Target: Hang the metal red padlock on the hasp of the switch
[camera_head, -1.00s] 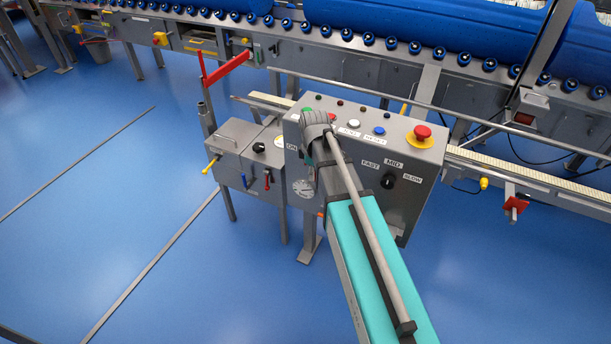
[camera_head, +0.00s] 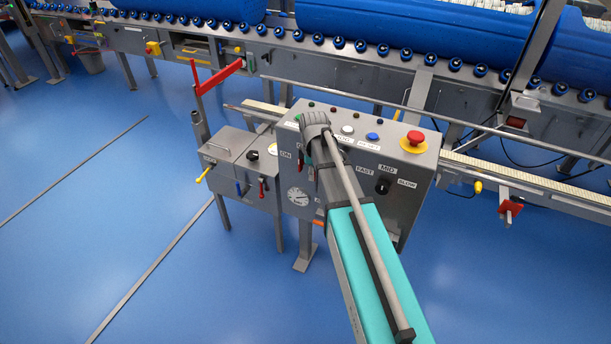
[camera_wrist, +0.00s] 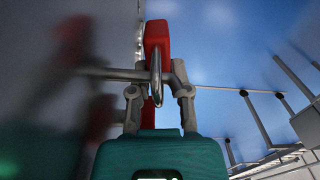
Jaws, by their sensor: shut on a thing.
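In the wrist view, a red body (camera_wrist: 157,36) stands upright between and beyond my fingers, with a shiny metal loop (camera_wrist: 156,72) in front of it; I take these for the padlock. More red shows lower down behind my fingers. My gripper (camera_wrist: 159,72) is shut on the padlock. A grey rod (camera_wrist: 105,73) runs from the left to the loop; whether it passes through the loop I cannot tell. In the head view, my arm covers the left part of the grey control box (camera_head: 352,215), and the padlock and the hasp are hidden.
The box carries a red stop button (camera_head: 415,138) and a black knob (camera_head: 382,187). A smaller grey box (camera_head: 230,150) with levers stands to its left, beside a red bar (camera_head: 220,75). A roller conveyor with blue tubs (camera_head: 400,30) runs behind. Blue floor (camera_head: 100,220) is clear at left.

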